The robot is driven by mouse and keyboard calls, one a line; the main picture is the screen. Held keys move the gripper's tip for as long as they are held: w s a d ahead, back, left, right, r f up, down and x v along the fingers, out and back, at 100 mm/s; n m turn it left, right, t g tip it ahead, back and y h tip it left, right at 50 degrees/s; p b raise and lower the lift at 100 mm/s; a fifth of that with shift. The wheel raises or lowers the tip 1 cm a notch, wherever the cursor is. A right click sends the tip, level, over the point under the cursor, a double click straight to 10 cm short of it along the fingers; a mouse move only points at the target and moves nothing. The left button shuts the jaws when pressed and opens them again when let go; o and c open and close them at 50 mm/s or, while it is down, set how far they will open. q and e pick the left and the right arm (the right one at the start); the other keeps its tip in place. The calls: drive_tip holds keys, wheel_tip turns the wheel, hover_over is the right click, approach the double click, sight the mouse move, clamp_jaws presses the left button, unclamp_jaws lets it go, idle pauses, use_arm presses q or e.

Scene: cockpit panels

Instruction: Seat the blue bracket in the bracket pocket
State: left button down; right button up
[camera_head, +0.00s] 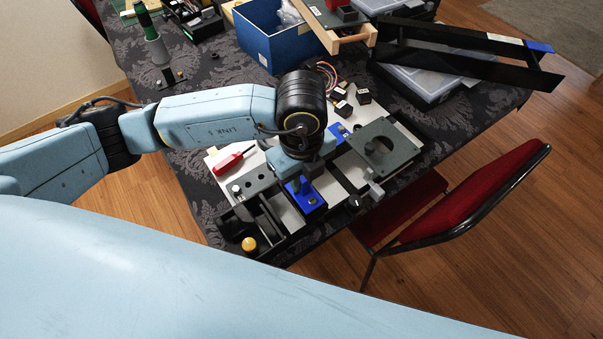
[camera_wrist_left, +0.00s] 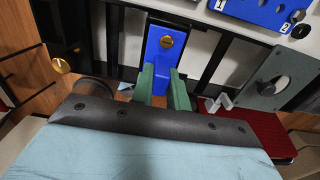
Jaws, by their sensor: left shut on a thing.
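The blue bracket (camera_head: 308,202) is low over or on the white panel (camera_head: 287,209), near its front edge; I cannot tell if it touches. In the left wrist view the blue bracket (camera_wrist_left: 163,52) has a brass-coloured round fastener and lies between dark rails. My left gripper (camera_head: 303,183) is shut on the bracket's near part; its green fingers (camera_wrist_left: 162,84) show in the left wrist view. The bracket pocket cannot be made out; the bracket and fingers may cover it. My right gripper is not in view.
A blue plate (camera_wrist_left: 255,8) marked 1 and 2 lies further along. A grey plate with a round hole (camera_head: 383,148) is at the right. A red chair (camera_head: 465,205) stands by the table.

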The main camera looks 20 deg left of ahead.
sight(302, 177)
use_arm(q)
drive_tip(key=shift+f+b, duration=0.5)
drive_tip(key=shift+f, duration=0.3)
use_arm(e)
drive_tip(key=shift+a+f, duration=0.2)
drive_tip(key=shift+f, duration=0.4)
use_arm(q)
drive_tip(key=c, duration=1.4)
unclamp_jaws()
drive_tip(key=shift+o, duration=0.5)
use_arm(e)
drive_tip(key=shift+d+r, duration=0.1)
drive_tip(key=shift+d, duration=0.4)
use_arm(q)
wheel_tip(302, 177, up, 6)
drive_tip(key=shift+f+p, duration=0.25)
drive_tip(key=shift+p, duration=0.25)
wheel_tip(302, 177, up, 8)
drive_tip(key=shift+p, duration=0.45)
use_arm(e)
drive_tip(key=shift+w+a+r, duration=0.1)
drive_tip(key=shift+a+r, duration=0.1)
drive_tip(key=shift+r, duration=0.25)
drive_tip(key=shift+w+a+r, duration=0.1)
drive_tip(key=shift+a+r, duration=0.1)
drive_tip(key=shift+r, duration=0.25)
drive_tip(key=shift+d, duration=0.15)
